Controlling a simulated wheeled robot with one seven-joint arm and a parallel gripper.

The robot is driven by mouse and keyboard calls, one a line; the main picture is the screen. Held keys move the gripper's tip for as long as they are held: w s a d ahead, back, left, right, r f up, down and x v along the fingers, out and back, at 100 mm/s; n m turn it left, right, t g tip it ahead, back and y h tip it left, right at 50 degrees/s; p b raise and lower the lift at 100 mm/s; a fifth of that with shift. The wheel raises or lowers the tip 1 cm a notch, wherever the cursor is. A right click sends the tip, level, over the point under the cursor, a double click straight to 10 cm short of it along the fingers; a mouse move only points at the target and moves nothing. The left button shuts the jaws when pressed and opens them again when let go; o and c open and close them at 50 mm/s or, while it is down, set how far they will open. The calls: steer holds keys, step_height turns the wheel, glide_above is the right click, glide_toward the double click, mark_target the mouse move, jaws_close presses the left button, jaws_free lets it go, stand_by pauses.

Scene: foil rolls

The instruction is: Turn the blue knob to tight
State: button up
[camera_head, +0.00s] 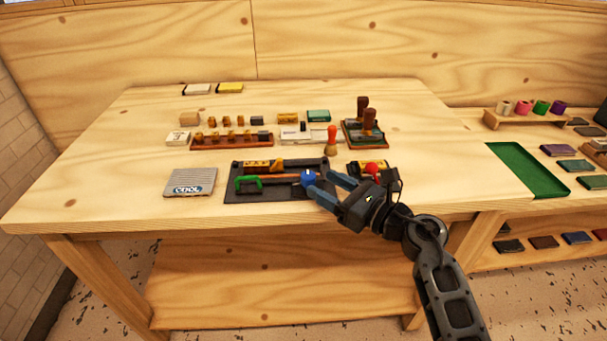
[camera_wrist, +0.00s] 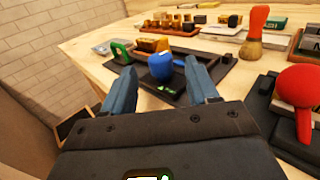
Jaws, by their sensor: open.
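The blue knob (camera_head: 308,178) sits at the right end of a dark tray-like fixture (camera_head: 238,191) on the wooden table. In the wrist view the blue knob (camera_wrist: 160,66) stands ahead, between my two blue fingers. My gripper (camera_head: 326,186) is open, its fingertips around or just short of the knob; I cannot tell whether they touch it. My gripper also shows in the wrist view (camera_wrist: 160,82), with a gap between the fingers and the knob. A green handle (camera_head: 248,183) is at the fixture's left end. No tight mark is readable.
A red ball-topped device (camera_head: 372,169) stands close right of my gripper. A red-handled stamp (camera_head: 332,140) stands behind the fixture. Type blocks on a wooden rack (camera_head: 232,140) are farther back. The table's front left is clear.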

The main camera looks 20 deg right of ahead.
mark_target(314, 179)
steer(key=shift+x, duration=2.8)
steer(key=c, duration=0.9)
